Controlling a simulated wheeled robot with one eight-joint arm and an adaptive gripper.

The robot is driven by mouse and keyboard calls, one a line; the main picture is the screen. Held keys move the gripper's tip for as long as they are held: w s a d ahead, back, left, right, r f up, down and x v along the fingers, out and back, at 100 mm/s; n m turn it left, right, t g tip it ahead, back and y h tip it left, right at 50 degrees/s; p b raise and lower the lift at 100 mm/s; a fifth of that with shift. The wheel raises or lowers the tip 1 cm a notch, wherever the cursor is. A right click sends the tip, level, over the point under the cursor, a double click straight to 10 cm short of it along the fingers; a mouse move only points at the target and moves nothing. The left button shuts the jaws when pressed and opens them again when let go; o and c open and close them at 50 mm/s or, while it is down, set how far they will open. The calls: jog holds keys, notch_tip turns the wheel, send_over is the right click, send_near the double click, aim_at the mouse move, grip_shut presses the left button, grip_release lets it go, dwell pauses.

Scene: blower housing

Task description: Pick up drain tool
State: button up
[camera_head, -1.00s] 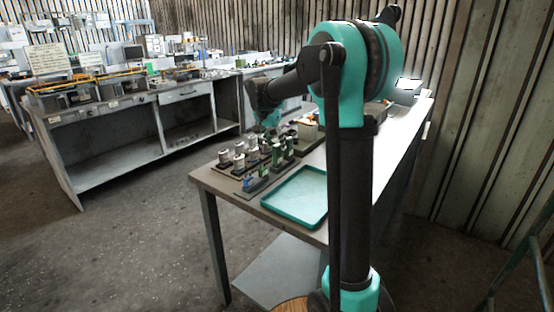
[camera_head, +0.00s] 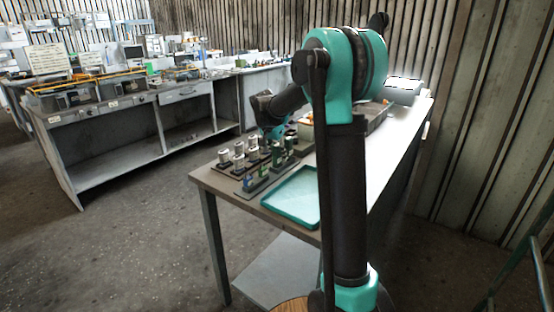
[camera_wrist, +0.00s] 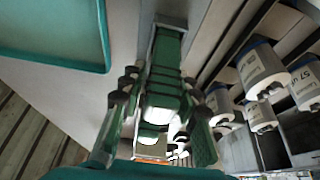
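My gripper (camera_head: 276,150) is low over the tool rack near the front end of the bench in the head view. In the wrist view its two fingers (camera_wrist: 160,128) are apart, on either side of a green, stepped tool block (camera_wrist: 166,75) with a white part near its lower end. I cannot see contact between the fingers and this block. No label marks the drain tool, so I cannot tell whether this block is it. My arm and the fingers hide part of the rack.
A teal tray (camera_head: 292,222) lies right of the rack; its rim shows in the wrist view (camera_wrist: 105,35). Several white, labelled cylinders (camera_wrist: 262,68) stand in holders close to the right finger. Bins and boxes sit farther back on the bench (camera_head: 385,140).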

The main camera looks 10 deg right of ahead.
jog(key=c, duration=0.5)
